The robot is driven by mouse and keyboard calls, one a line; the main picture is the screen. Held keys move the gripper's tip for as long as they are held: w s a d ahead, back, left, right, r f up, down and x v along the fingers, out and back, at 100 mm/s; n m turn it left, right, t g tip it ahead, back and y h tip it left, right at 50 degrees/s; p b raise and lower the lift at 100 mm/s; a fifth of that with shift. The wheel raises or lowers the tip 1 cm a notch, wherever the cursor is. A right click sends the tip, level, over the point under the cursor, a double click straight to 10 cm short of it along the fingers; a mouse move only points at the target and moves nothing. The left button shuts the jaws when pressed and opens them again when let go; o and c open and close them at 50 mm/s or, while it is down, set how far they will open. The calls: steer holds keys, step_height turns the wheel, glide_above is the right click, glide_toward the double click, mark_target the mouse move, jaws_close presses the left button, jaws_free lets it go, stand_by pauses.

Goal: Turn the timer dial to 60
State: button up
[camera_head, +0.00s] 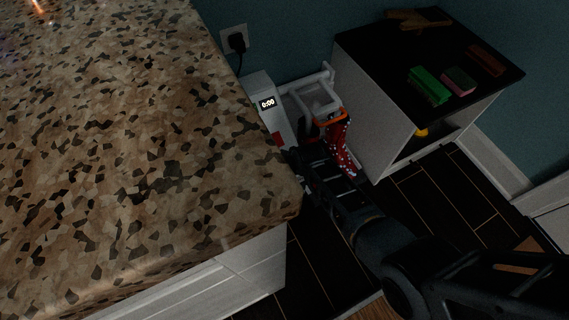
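A white appliance (258,86) stands in the gap beyond the counter's right edge, against the wall. Its small dark display (267,103) reads 0:00. A small red part (278,139) shows low on its front, but I cannot make out a timer dial or its markings. My dark arm reaches in from the lower right. My gripper (297,156) is at the counter edge, just below and right of the red part. Its fingertips are dark and partly hidden, so I cannot tell whether they are open, shut or touching the appliance.
A speckled stone counter (130,140) fills the left. A white rack (318,92) and a red spotted boot (341,148) are close beside my gripper. A black-topped white cabinet (380,60) bears brushes and a sponge. Dark floor (440,200) lies clear before the cabinet.

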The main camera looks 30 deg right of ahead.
stand_by(0.4)
steer(key=o, duration=1.1)
steer(key=shift+c, duration=0.2)
steer(key=p+v, duration=0.4)
steer(key=v, duration=0.3)
steer(key=shift+s+r, duration=0.15)
steer(key=shift+r, duration=0.2)
